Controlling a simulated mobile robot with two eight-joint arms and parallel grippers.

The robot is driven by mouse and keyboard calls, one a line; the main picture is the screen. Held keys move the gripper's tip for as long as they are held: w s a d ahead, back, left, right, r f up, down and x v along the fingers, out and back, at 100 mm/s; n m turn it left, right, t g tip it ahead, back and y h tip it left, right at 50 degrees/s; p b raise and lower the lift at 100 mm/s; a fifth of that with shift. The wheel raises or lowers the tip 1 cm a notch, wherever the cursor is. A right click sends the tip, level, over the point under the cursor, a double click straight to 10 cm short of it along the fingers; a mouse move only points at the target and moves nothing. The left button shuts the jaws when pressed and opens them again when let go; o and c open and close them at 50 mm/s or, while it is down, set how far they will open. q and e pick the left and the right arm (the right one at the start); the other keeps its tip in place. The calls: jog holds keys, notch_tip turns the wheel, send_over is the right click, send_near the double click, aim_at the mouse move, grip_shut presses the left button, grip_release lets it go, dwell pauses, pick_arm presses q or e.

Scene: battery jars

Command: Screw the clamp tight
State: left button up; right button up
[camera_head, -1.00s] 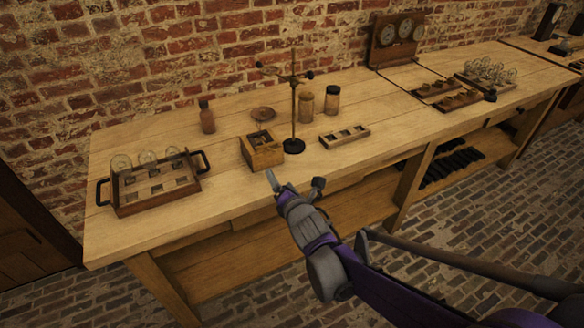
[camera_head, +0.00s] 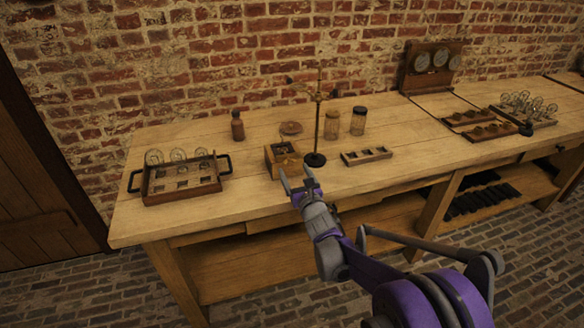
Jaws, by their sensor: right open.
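A stand with a round dark base and a thin upright rod (camera_head: 317,125) is on the bench. A cross-shaped clamp (camera_head: 318,96) with arms sits high on the rod; its screw is too small to make out. My right gripper (camera_head: 297,181) is open and empty at the bench's front edge, in front of a small wooden box (camera_head: 284,160) and below the clamp, apart from it. My left gripper is not in view.
A brown bottle (camera_head: 237,126), a small dish (camera_head: 291,128), two jars (camera_head: 358,121) and a slotted wooden rack (camera_head: 366,156) surround the stand. The bench front (camera_head: 240,200) is clear.

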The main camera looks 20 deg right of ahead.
aim_at(289, 161)
jog(key=shift+w, duration=1.65)
grip_shut()
